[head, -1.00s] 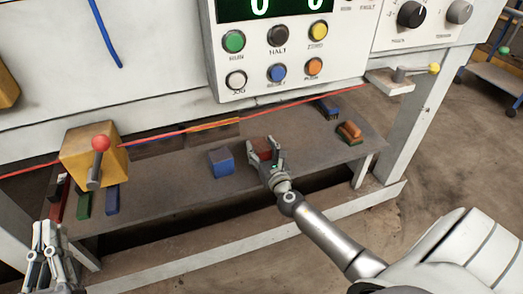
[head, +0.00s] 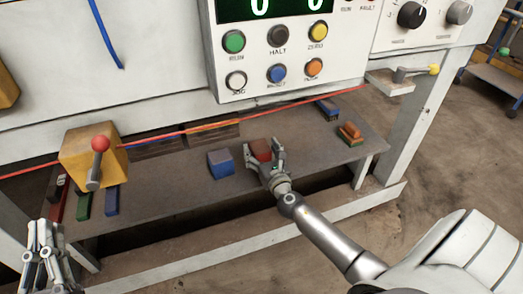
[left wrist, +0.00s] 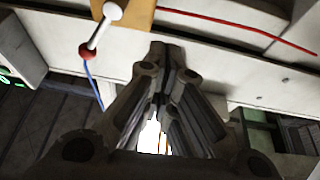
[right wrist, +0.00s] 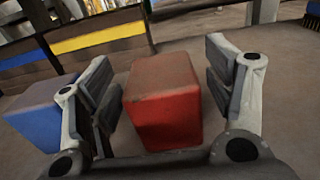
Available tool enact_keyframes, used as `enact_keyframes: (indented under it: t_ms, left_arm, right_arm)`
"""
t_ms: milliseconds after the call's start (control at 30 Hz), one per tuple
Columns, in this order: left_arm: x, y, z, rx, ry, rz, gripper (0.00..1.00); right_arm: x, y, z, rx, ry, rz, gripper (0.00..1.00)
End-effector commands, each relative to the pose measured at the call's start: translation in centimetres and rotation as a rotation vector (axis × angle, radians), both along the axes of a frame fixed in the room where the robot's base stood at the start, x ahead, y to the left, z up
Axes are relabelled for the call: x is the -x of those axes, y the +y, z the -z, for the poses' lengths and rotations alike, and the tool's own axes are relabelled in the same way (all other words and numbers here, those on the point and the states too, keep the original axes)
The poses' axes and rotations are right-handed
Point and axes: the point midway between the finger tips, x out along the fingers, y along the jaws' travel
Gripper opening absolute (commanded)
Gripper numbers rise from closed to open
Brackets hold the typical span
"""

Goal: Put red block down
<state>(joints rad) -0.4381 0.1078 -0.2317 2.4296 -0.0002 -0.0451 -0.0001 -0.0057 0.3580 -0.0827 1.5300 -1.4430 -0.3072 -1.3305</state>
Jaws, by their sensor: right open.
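The red block (right wrist: 165,105) rests on the grey shelf (head: 170,190), between the spread fingers of my right gripper (right wrist: 160,95). In the right wrist view a gap shows between the block and the right finger; the left finger is close beside it. In the head view the red block (head: 261,149) shows between the fingers of my right gripper (head: 264,158). My left gripper (head: 47,238) is at the lower left, away from the blocks. In the left wrist view its fingers (left wrist: 160,70) come together with nothing visible between them.
A blue block (head: 221,163) stands left of the red block, close to my right gripper's left finger. Brushes (head: 350,134) lie at the shelf's right end. A yellow box with a red-knobbed lever (head: 95,155) stands at left. A red cable (head: 300,96) runs above the shelf.

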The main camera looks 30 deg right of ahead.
Motion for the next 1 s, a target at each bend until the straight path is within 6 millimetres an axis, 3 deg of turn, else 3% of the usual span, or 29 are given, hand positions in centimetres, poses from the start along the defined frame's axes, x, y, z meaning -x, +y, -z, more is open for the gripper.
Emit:
enact_keyframes:
  t_ms: [233, 500, 700, 1000]
  left_arm:
    - [-0.3, 0.1, 0.7, -0.014, 0.053, -0.003, 0.0]
    - [-0.8, 0.3, 3.1, -0.048, 0.18, -0.011, 0.0]
    - [-0.9, 0.4, 3.9, -0.058, 0.214, -0.013, 0.0]
    - [-0.9, 0.3, 3.8, -0.057, 0.209, -0.013, 0.0]
  right_arm:
    - [0.0, 0.0, -0.4, 0.0, 0.0, 0.0, 0.74]
    - [5.2, 1.2, -0.2, 0.001, 0.003, -0.001, 0.74]
    - [8.9, 2.1, -0.2, 0.0, 0.003, -0.001, 0.74]
    - [11.6, 2.8, -0.2, 0.001, 0.0, -0.001, 0.74]
